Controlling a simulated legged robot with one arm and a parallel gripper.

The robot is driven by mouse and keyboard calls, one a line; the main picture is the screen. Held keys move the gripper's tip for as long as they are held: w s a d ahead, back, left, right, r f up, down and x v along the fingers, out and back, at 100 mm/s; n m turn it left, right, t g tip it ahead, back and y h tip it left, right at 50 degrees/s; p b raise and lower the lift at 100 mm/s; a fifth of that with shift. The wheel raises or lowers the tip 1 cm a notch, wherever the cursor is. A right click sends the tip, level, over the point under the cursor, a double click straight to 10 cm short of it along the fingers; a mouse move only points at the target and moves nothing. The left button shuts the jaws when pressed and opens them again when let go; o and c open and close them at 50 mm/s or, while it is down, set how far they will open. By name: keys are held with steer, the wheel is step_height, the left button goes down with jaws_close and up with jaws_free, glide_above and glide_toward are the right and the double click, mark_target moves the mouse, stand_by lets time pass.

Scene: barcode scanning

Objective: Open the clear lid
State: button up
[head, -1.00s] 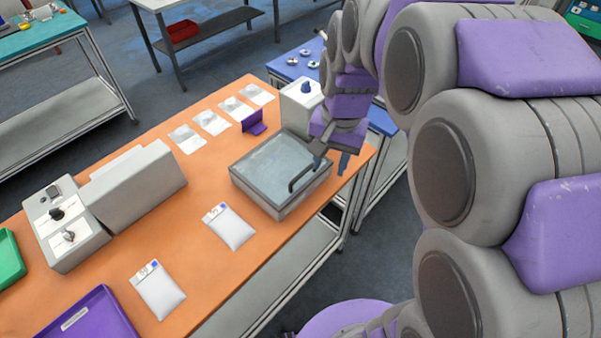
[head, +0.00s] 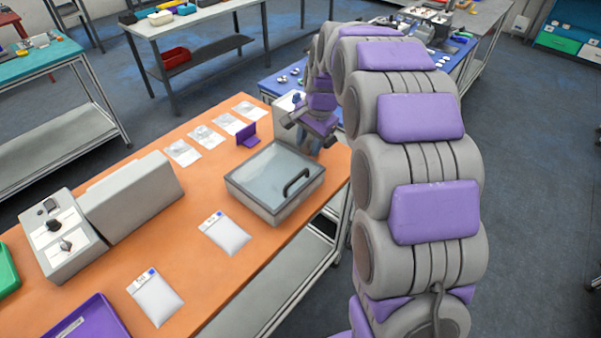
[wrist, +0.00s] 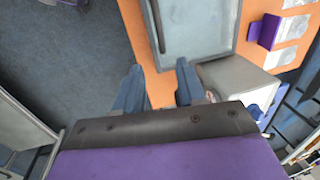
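A grey box with a clear lid (head: 272,172) stands on the orange table, its lid lying flat and shut. A dark bar handle (head: 297,182) sits on the lid near its right edge. The lid (wrist: 198,28) and part of the handle (wrist: 153,25) also show in the wrist view. My gripper (head: 312,143) is behind the box at its far right corner, apart from the handle. In the wrist view my gripper's two blue fingers (wrist: 158,80) are spread, with only the orange table seen between them. The gripper is open and empty.
A white unit with a blue knob (wrist: 235,78) stands close beside my fingers and the box. A purple holder (head: 247,136) and several clear bags (head: 206,138) lie behind the box. White packets (head: 224,232) lie in front. The orange table's right edge is near.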

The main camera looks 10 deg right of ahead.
mark_target(300, 174)
steer(key=f, duration=0.3)
steer(key=w+a+f+b, duration=0.1)
steer(key=f, duration=0.3)
steer(key=f+b, duration=0.1)
steer(key=f, duration=0.3)
steer(key=shift+w+a, duration=0.35)
steer(key=shift+a, duration=0.05)
steer(key=shift+w+d+f, duration=0.1)
steer(key=shift+w+f, duration=0.1)
steer(key=shift+f, duration=0.5)
jaws_close()
steer(key=shift+r, duration=0.1)
